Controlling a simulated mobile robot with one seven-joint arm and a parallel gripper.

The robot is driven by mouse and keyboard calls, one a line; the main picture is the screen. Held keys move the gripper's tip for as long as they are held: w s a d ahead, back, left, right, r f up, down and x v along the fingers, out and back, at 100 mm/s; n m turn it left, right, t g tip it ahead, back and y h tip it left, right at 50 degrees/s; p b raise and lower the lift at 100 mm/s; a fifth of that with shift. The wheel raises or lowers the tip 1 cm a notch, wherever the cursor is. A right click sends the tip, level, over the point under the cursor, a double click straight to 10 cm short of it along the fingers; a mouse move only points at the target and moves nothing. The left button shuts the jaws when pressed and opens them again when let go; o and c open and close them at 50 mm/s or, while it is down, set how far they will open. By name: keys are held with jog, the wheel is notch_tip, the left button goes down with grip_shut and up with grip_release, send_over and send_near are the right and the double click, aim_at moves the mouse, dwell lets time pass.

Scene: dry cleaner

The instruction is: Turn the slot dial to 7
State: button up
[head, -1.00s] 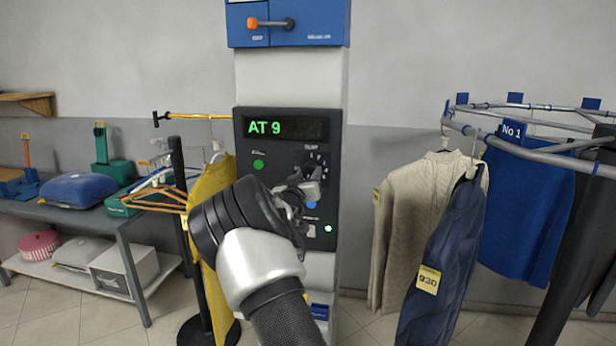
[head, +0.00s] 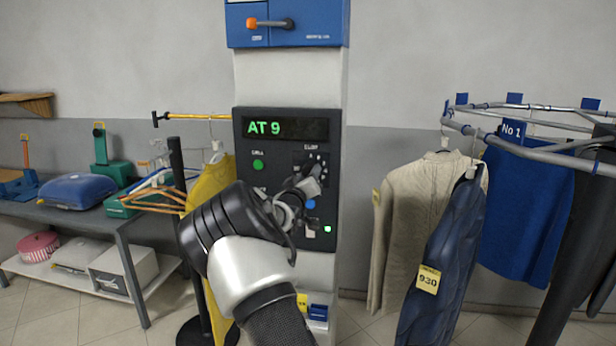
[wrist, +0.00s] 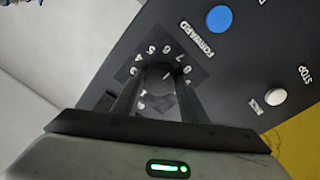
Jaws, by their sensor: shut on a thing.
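The slot dial (wrist: 159,82) is a dark round knob ringed by white digits on the black control panel (head: 250,209). My gripper (wrist: 158,88) is shut on the dial, with one finger on each side of it. The fingers cover part of the digit ring, and I cannot tell which digit the dial points to. In the head view my gripper (head: 312,184) reaches the dial plate at the panel's right side. The display (head: 286,128) above reads "AT 9" in green.
A green button (head: 258,165) is left of the dial. A yellow garment (head: 207,180) hangs left of the panel; a beige sweater (head: 415,220) and conveyor rail hang right.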

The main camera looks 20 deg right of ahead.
jog(key=o, duration=1)
jog(key=shift+o, duration=0.2)
jog(key=b+v, duration=0.2)
jog(key=v, duration=1.5)
jog(key=shift+a, duration=0.2)
jog(key=shift+s+f, duration=0.1)
jog(key=shift+s, duration=0.05)
